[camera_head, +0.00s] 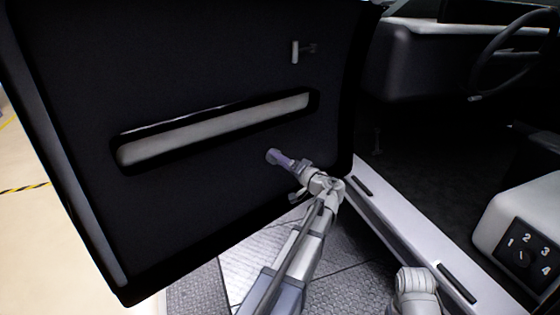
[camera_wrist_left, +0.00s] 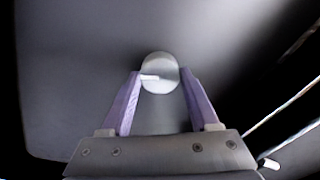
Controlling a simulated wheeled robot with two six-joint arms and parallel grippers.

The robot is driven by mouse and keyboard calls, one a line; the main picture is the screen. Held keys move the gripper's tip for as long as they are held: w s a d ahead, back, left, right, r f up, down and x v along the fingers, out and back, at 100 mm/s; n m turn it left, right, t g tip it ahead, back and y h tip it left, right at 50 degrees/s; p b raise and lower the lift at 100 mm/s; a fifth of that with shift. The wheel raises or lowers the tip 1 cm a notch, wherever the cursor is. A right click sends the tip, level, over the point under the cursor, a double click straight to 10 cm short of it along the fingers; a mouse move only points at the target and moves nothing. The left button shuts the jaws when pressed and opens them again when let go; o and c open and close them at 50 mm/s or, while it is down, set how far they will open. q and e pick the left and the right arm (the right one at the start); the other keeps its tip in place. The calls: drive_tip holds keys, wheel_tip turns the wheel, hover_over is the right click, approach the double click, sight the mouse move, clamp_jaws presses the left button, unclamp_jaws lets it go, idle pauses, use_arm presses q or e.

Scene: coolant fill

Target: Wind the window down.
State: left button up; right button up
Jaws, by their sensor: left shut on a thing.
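The dark inner panel of the open door (camera_head: 190,80) fills the left half of the head view. A round grey window crank (camera_head: 272,155) sits low on the panel, below the right end of the armrest. In the left wrist view the crank (camera_wrist_left: 162,72) is a pale disc with a small white bar on it. My left gripper (camera_head: 280,158) points at the panel, its purple fingers at the crank. In the left wrist view, the left gripper's fingertips (camera_wrist_left: 160,76) are on either side of the disc, shut on it. My right gripper is out of view.
A long pale armrest (camera_head: 220,128) crosses the door above the crank. A small light door handle (camera_head: 295,52) is higher up. The door sill (camera_head: 415,235), a numbered dial (camera_head: 522,255) and a steering wheel (camera_head: 515,50) lie to the right.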

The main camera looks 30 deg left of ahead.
use_arm(q)
drive_tip(key=m, duration=0.8)
drive_tip(key=shift+m, duration=0.7)
drive_tip(key=o, duration=1.4)
drive_tip(key=shift+v, duration=3.9)
